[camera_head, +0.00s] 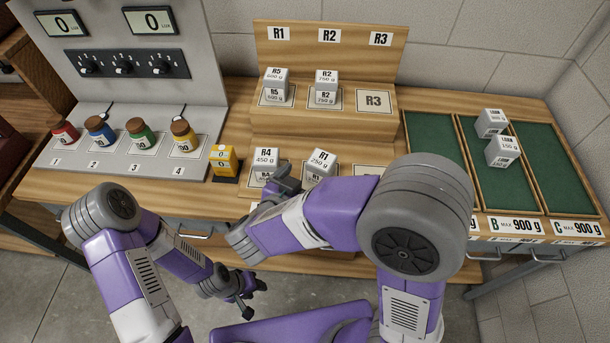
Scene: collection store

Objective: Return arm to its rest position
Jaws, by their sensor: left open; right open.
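My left gripper (247,292) is open and empty, low in front of the table's front edge. My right gripper (283,179) is open over the front of the wooden stand, between the R4 450 g block (266,157) and the R1 250 g block (321,161). No block shows between its fingers; I cannot tell whether it touches either one. My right arm (330,209) reaches in from the lower right and hides the stand's front right part. My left arm (150,245) is bent at the lower left.
Green trays (585,190) stand right, one holding blocks (502,151). A yellow device (224,160) and several jars (140,134) stand left.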

